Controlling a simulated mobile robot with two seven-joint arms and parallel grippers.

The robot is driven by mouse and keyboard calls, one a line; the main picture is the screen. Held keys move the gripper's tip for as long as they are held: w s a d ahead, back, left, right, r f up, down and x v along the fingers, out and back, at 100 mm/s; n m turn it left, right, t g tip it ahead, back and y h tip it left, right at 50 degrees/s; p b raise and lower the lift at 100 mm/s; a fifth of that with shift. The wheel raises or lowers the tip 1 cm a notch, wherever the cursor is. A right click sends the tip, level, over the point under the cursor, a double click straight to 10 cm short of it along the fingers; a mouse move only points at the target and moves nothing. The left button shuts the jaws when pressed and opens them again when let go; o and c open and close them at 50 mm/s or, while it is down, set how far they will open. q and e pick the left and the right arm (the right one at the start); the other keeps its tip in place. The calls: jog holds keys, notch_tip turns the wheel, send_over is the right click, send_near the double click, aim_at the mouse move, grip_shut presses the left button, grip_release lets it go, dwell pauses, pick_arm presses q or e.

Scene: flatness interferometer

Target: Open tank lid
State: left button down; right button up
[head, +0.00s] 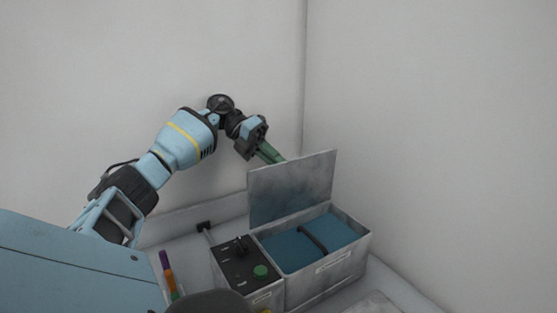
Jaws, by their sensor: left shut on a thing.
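The tank (345,263) is a grey metal box at the lower centre right, with blue inside and a dark curved bar across it. Its flat grey tank lid (292,187) stands raised, nearly upright, along the tank's back edge, so the tank is open. My left gripper (272,154) is at the lid's upper edge, left of its middle, and shut on the lid. The green fingertips are partly hidden by the lid. My right gripper is not in view.
A dark control panel (232,267) with a black knob and a green button (261,270) adjoins the tank's left side. A purple and orange pen-like thing (167,266) stands further left. White walls meet behind the tank.

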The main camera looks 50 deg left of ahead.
pick_arm(q)
jog(key=f, duration=0.1)
jog(key=a+f, duration=0.1)
jog(key=shift+f, duration=0.3)
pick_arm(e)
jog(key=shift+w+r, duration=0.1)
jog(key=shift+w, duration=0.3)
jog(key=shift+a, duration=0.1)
pick_arm(q)
jog(key=c, duration=1.5)
grip_release()
jog(key=shift+w+r, duration=0.1)
jog(key=shift+o, duration=0.2)
jog(key=shift+w+r, duration=0.1)
jog(key=shift+r, duration=0.15)
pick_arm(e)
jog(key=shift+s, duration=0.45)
pick_arm(q)
jog(key=shift+d+r, duration=0.1)
jog(key=shift+r, duration=0.05)
